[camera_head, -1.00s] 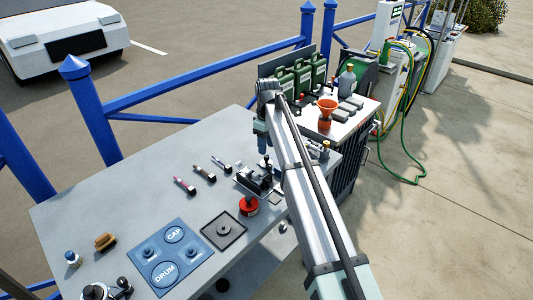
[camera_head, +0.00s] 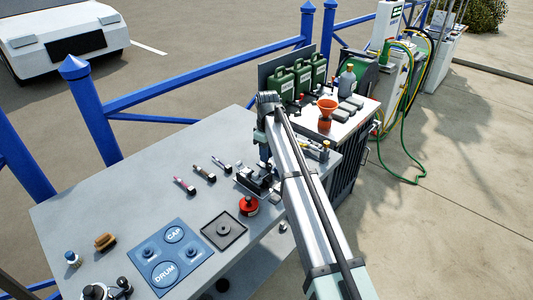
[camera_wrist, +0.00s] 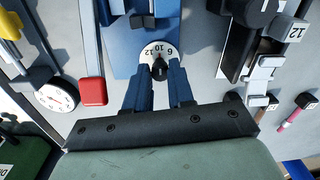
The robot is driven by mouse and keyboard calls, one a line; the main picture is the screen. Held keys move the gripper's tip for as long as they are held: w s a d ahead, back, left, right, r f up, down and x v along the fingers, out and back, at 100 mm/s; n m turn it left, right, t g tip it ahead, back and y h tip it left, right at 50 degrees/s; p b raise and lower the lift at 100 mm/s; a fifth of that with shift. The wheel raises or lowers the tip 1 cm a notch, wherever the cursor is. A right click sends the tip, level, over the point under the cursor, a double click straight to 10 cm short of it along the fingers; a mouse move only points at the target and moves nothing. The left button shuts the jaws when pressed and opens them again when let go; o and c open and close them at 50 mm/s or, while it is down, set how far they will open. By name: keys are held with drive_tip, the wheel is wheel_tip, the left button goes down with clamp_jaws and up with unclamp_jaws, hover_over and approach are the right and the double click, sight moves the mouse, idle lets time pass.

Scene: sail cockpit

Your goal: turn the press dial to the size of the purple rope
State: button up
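The press dial (camera_wrist: 158,50) is a white disc with a black knob on a blue press body in the wrist view; 6, 10 and 12 are readable. My gripper (camera_wrist: 161,72) has its two blue fingers apart, one on each side of the knob; contact is unclear. In the head view my gripper (camera_head: 263,142) is above the dark press (camera_head: 256,180), and the dial is hidden. A pink-purple rope sample (camera_head: 182,183) lies on the bench, also in the wrist view (camera_wrist: 291,118). The black end beside it bears a small tag, perhaps 10.
Two other samples, brownish (camera_head: 204,173) and greyish (camera_head: 221,163), lie on the grey bench (camera_head: 130,190). A red round object (camera_head: 249,205) and a black square tray (camera_head: 223,229) sit in front of the press. A red-ended lever (camera_wrist: 92,90) stands left of the dial.

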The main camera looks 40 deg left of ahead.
clamp_jaws()
drive_tip(key=shift+m, duration=0.4)
drive_tip(key=m, duration=0.3)
drive_tip(key=shift+m, duration=2.5)
drive_tip(key=shift+o, duration=2.3)
unclamp_jaws()
